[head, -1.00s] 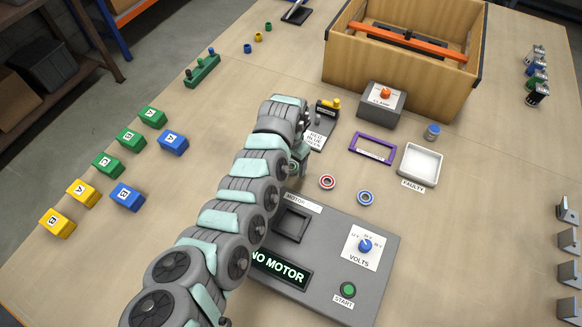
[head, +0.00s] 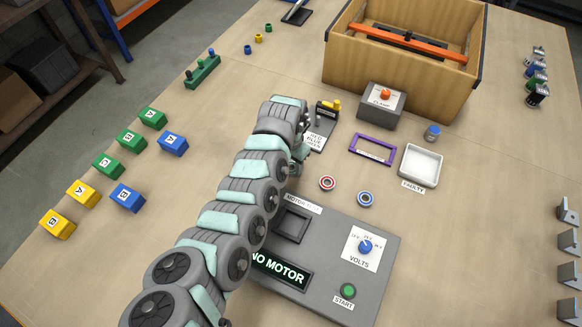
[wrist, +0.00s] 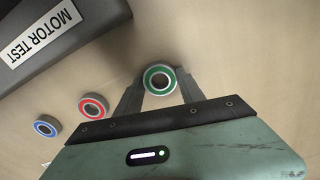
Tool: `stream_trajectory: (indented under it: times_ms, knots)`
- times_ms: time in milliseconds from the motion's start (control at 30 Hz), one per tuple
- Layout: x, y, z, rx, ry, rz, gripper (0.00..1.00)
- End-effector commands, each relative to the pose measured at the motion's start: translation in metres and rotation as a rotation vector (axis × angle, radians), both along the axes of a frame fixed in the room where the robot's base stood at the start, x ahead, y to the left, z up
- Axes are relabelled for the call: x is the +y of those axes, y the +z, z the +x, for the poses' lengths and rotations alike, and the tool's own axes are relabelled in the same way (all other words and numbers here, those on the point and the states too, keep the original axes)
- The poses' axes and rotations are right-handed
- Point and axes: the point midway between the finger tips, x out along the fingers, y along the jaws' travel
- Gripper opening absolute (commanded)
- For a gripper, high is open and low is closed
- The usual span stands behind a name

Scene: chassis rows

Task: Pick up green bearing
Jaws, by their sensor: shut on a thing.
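The green bearing (wrist: 160,80) is a ring with a green face and a metal centre. In the wrist view it sits between the two fingertips of my gripper (wrist: 160,88), which is shut on it. In the head view the bearing is hidden behind my arm, and my gripper (head: 301,152) shows only in part, past the end of the arm. How high the bearing is above the table I cannot tell.
A red bearing (head: 327,183) and a blue bearing (head: 365,199) lie on the table close by. The motor test box (head: 330,262) stands in front of them. A purple frame (head: 372,149), white faulty tray (head: 420,165) and clamp box (head: 381,104) stand to the right.

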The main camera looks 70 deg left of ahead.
Motion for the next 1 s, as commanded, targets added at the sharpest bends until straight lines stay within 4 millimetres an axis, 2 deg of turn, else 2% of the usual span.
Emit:
stream_trajectory:
  times_ms: [167, 367, 467, 733, 1000]
  knots:
    - [0.000, 0.002, 0.000, -0.001, 0.000, 0.000, 0.01]
    - [0.001, 0.017, 0.001, -0.003, 0.000, 0.005, 0.01]
    - [0.000, 0.035, 0.001, -0.004, 0.001, 0.002, 0.01]
    - [0.002, 0.102, 0.002, -0.006, 0.001, 0.008, 0.01]
    - [0.002, 0.155, -0.001, 0.000, 0.001, 0.001, 0.01]
